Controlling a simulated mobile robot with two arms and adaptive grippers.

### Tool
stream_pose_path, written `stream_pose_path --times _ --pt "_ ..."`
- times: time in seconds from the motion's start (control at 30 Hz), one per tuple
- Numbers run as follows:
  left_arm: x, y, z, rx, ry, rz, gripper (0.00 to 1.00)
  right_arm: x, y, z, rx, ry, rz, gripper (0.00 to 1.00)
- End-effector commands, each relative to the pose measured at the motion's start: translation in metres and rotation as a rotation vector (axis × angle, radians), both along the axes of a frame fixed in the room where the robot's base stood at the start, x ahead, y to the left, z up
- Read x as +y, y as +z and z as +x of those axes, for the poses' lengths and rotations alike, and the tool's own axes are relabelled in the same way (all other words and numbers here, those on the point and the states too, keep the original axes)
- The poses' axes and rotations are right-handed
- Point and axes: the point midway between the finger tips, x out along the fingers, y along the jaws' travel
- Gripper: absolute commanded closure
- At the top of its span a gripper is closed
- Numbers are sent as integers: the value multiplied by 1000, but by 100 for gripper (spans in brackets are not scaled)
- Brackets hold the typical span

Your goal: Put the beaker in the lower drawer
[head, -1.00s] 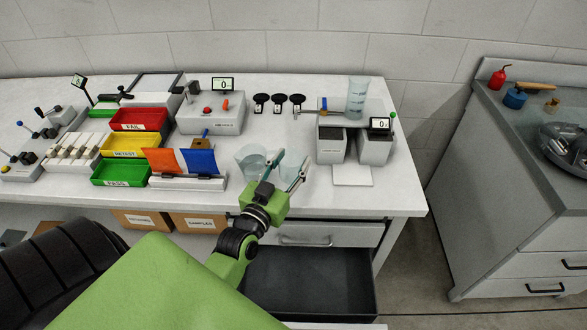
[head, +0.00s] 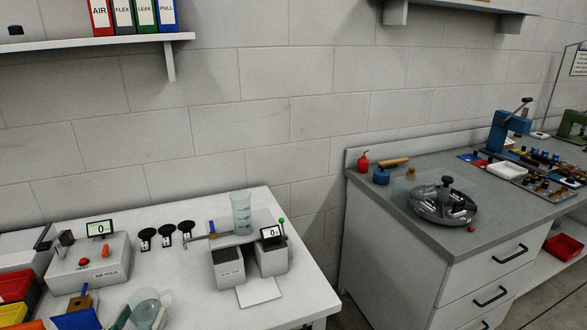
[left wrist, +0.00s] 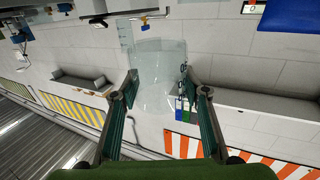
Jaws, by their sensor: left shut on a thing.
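My left gripper (head: 142,318) is at the bottom edge of the head view, with only its fingertips in frame. It is shut on a clear, empty-looking glass vessel (head: 146,300), likely the beaker. The left wrist view shows this vessel (left wrist: 160,88) between both fingers; its see-through outline is hard to make out. A second clear beaker (head: 242,214), tall with blue marks, stands on the leak test unit to the right of the gripper. The lower drawer is outside the head view now. My right gripper is not in view.
The leak test unit (head: 228,266) has a small display (head: 271,233). The air hold box (head: 88,264) stands left of it, with black round pads between. A blue flap (head: 78,320) is close left of the gripper. A grey cabinet (head: 400,245) stands right across a gap.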

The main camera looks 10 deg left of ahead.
Motion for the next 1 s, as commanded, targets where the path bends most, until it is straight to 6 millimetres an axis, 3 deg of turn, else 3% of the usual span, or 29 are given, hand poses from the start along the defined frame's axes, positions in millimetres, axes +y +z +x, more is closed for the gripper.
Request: stream_pose_path --times 0.17,0.3,0.5,0.63,1.0 --pt "-39 -20 -3 16 -45 -4 76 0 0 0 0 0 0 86" --pt "-87 -34 -8 17 -96 -4 76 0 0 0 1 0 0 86" --pt "-137 -40 -17 6 -143 -2 76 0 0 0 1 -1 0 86" --pt "-149 -40 -19 1 -153 -1 76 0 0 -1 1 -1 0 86" --pt "-150 -40 -19 0 -154 -1 76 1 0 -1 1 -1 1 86"
